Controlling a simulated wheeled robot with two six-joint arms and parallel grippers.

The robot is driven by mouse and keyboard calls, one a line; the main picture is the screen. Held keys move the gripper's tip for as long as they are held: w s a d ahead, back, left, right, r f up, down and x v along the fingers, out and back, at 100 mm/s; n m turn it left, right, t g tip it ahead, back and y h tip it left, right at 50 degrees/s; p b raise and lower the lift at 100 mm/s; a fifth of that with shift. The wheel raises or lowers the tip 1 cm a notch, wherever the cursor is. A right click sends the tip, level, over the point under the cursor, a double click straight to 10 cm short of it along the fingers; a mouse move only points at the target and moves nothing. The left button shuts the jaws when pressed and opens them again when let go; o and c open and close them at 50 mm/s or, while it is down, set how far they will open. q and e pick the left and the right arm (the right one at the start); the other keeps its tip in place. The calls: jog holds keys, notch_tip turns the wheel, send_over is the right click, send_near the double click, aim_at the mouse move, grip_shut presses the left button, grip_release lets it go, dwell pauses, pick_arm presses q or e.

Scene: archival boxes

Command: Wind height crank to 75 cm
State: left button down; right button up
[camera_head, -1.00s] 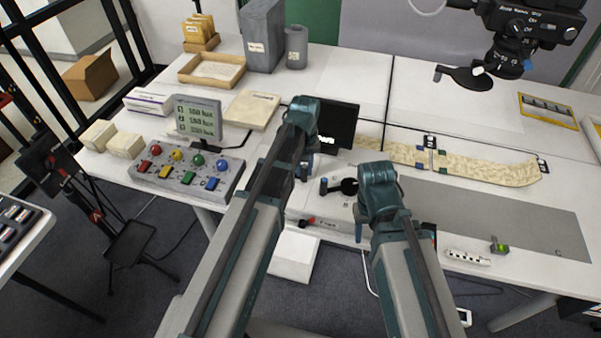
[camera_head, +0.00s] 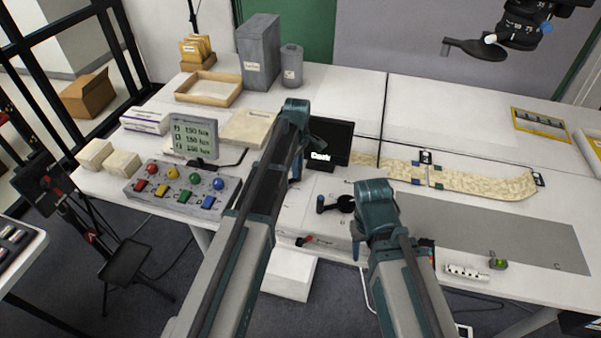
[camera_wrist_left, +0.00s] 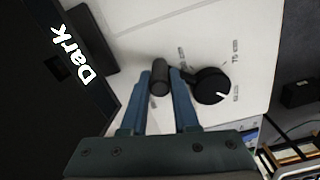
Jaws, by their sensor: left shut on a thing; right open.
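A round black dial (camera_wrist_left: 208,88) with a white pointer sits on a white surface in the left wrist view. Its pointer is toward the lower-right printed mark; the small labels are hard to read. A black handle (camera_wrist_left: 159,80) stands just left of the dial. My left gripper (camera_wrist_left: 160,88) has its blue fingers on both sides of this handle and is shut on it. The black dial (camera_head: 345,203) also shows in the head view, between my arms. My left fingertips are mostly hidden there by the arm. My right gripper (camera_head: 361,250) is open by the table's front edge, away from the dial.
A dark monitor reading "Dark" (camera_head: 331,142) stands just behind the dial. A lux display (camera_head: 195,137) and a colored button box (camera_head: 183,188) are at left. A patterned strip (camera_head: 470,182) and grey mat (camera_head: 520,238) lie at right. A black lamp head (camera_head: 475,48) hangs above.

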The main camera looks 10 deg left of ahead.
pick_arm(q)
jog(key=w+a+n, duration=0.1)
jog(key=n, duration=0.1)
jog(key=w+a+n, duration=0.1)
jog(key=shift+a+n, duration=0.25)
jog(key=shift+n, duration=0.15)
jog(key=a+n, duration=0.2)
jog(key=shift+w+n, duration=0.25)
jog(key=shift+n, duration=0.05)
jog(key=a+n, duration=0.2)
jog(key=shift+n, duration=0.4)
jog(key=a+n, duration=0.1)
jog(key=n, duration=0.1)
jog(key=a+n, duration=0.1)
jog(key=shift+s+a, duration=0.25)
jog(key=shift+a, duration=0.05)
jog(key=shift+s+a+n, duration=0.15)
jog(key=shift+a+n, duration=0.1)
jog(key=shift+n, duration=0.15)
jog(key=shift+s+a, duration=0.55)
jog(key=shift+a, duration=0.3)
